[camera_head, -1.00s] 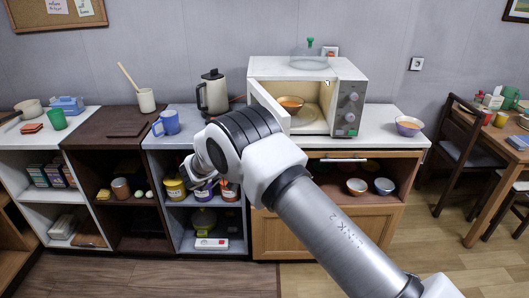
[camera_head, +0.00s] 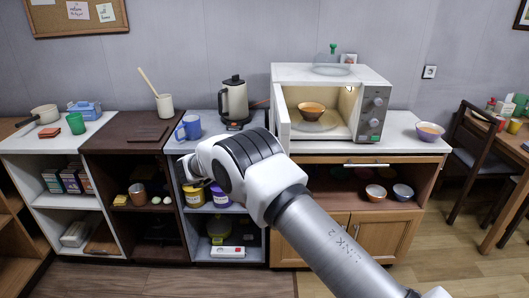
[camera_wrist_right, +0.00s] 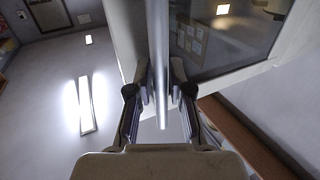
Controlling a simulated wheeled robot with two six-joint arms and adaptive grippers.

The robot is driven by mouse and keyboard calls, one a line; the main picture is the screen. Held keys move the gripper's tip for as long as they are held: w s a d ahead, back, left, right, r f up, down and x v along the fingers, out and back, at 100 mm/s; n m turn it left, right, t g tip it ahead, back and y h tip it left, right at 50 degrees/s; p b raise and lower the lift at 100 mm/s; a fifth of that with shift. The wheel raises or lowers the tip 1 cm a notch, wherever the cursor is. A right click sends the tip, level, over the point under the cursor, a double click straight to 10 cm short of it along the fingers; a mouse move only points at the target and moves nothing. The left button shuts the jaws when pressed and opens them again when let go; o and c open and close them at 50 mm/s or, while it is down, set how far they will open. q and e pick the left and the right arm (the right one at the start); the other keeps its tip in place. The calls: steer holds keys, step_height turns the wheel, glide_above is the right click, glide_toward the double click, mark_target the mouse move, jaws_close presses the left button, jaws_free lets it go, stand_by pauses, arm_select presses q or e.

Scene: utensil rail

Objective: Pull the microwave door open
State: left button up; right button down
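The white microwave (camera_head: 330,75) stands on the counter with its door (camera_head: 281,108) swung well open on the left side, and a bowl (camera_head: 312,110) sits inside. The dark door window (camera_wrist_right: 222,35) is right of the handle. My left gripper is not in view.
A bowl (camera_head: 429,131) stands on the counter right of the microwave. A kettle (camera_head: 234,99) and blue mug (camera_head: 190,127) stand left of the door. A dark chair (camera_head: 478,150) and table are at the far right. Floor in front is clear.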

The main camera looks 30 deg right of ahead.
steer(key=c, duration=1)
jaws_free()
steer(key=shift+c, duration=0.2)
steer(key=w+a, duration=0.1)
steer(key=a, duration=1.1)
